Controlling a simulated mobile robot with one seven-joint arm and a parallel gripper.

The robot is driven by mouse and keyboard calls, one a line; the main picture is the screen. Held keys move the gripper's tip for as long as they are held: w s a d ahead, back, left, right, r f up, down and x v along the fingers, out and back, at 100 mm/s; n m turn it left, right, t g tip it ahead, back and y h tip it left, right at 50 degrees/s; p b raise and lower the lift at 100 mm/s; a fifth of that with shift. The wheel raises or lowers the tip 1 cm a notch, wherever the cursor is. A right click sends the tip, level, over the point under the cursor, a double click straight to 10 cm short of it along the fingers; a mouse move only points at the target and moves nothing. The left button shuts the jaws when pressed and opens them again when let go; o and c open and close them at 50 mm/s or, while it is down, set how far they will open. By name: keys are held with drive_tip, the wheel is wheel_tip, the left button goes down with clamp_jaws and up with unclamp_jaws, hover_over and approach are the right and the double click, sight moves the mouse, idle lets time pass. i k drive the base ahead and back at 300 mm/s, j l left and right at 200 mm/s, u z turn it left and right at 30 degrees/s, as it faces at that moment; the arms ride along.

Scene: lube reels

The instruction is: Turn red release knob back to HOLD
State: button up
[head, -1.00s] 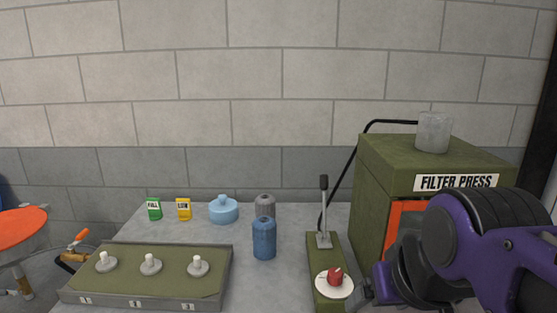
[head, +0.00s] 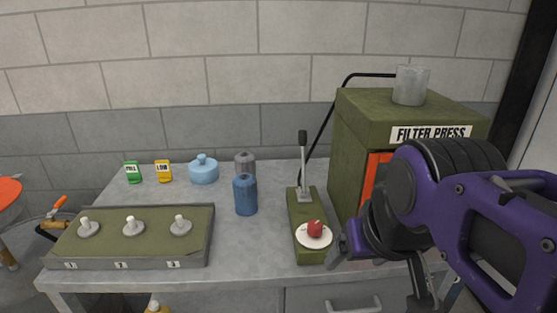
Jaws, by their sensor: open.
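The red release knob (head: 315,228) sits on a round white dial plate (head: 300,238) at the front end of a narrow olive base (head: 309,258). Any lettering on the dial is too small to read. My gripper (head: 345,248) is just right of the dial, open, with nothing seen between its fingers. It appears apart from the knob. My purple arm hides part of the jaws and the front of the filter press.
The olive filter press (head: 350,125) stands right of the knob, with a grey cylinder (head: 411,85) on top. Blue (head: 245,196) and grey bottles stand left of the lever. A panel with three pegs (head: 140,250) lies at left. Green and yellow tags and a light-blue container stand behind.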

sight(314, 227)
drive_tip(key=z, duration=0.75)
drive_tip(key=j+z, duration=0.2)
drive_tip(key=z, duration=0.25)
drive_tip(key=k+j+z, duration=0.1)
drive_tip(key=z, duration=0.35)
drive_tip(key=k+j+z, duration=0.45)
drive_tip(key=i+u, duration=0.25)
drive_tip(key=u, duration=0.2)
